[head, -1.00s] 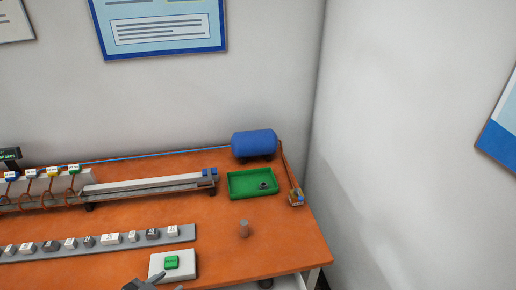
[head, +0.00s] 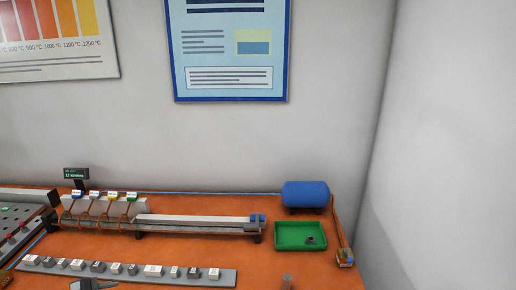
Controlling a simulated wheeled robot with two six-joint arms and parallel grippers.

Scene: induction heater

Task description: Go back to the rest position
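A grey gripper tip (head: 95,284), seemingly my left one, shows at the bottom edge of the head view, just in front of the strip of labelled blocks. Only its top is in the picture, so its opening and anything between its fingers are hidden. My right gripper is out of view. The orange workbench (head: 200,254) lies below and ahead.
A green tray (head: 281,247) holds a small dark part (head: 310,240). A blue tank (head: 306,194) stands behind it. A small grey cylinder (head: 287,281) stands in front. Copper coils (head: 96,208), a long rail (head: 195,225) and a labelled block strip (head: 135,272) occupy the left and middle.

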